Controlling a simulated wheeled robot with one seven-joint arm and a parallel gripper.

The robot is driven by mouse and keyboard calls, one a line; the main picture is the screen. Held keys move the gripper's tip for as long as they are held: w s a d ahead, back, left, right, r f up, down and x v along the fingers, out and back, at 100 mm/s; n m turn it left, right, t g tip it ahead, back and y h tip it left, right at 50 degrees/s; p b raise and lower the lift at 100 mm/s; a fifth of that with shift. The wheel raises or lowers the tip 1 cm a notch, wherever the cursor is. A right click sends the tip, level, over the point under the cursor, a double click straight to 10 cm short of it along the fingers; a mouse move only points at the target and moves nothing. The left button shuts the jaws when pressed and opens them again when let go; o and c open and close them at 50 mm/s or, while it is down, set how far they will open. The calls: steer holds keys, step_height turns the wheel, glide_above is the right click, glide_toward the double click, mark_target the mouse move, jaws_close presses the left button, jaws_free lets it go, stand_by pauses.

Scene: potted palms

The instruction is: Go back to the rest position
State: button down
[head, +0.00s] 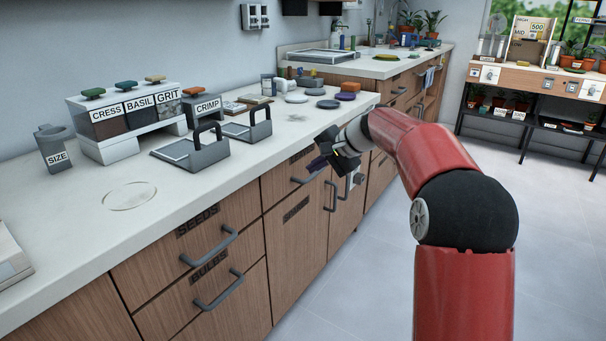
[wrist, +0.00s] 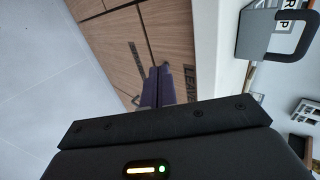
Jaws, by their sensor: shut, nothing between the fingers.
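My gripper (head: 317,163) is at the counter's front edge in the head view, in front of the wooden cabinet fronts. Its purple fingertips are shut and hold nothing. In the wrist view the closed purple fingers (wrist: 157,88) point toward the wooden doors, with the pale counter edge to their right. My red arm reaches in from the right of the head view. I cannot tell from these views whether the fingers touch the cabinet.
The counter (head: 245,170) holds a dispenser (head: 125,118) labelled CRESS, BASIL and GRIT, a SIZE cup (head: 55,148) and two handled grey tools (head: 195,150). Drawer handles (head: 208,250) stick out below. Floor at right is clear up to a shelf bench (head: 535,80).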

steer(key=s+d+r+n+h, duration=0.1)
steer(key=s+d+n+h, duration=0.1)
steer(key=s, duration=0.9)
steer(key=s+d+r+n+h, duration=0.1)
steer(key=s+d+r+h, duration=0.1)
steer(key=s, duration=0.9)
steer(key=s+d+f+n+h, duration=0.1)
steer(key=s+f, duration=0.3)
steer(key=s, duration=0.5)
steer(key=s+d+f+n+h, duration=0.2)
steer(key=s+d+f+n, duration=0.1)
steer(key=s, duration=0.7)
step_height(320, 180, down, 2)
steer(key=shift+s+d+f+h, duration=0.2)
steer(key=shift+s+d+h, duration=0.1)
steer(key=shift+d, duration=0.45)
